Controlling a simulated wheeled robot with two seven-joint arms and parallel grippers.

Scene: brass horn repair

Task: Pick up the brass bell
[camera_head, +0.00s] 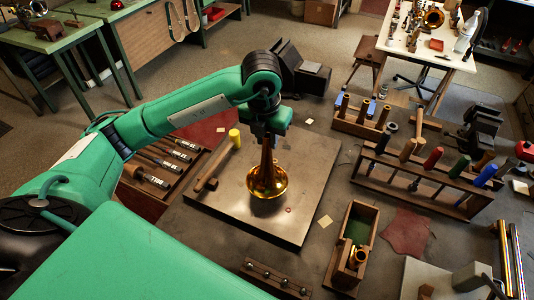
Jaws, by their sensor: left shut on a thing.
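The brass bell (267,184) is at the middle of the view, flared end down and narrow stem up, over the grey metal plate (300,225). My left gripper (267,137) comes down from above and is shut on the top of the bell's stem. The gripper hides the stem's tip. The bell looks upright. I cannot tell whether its rim touches the plate or hangs just above it. My right gripper is not in view.
A yellow-headed mallet (222,155) lies on the plate left of the bell. A wooden tool rack (420,183) stands to the right. A wooden box with green lining (354,240) stands at the front right.

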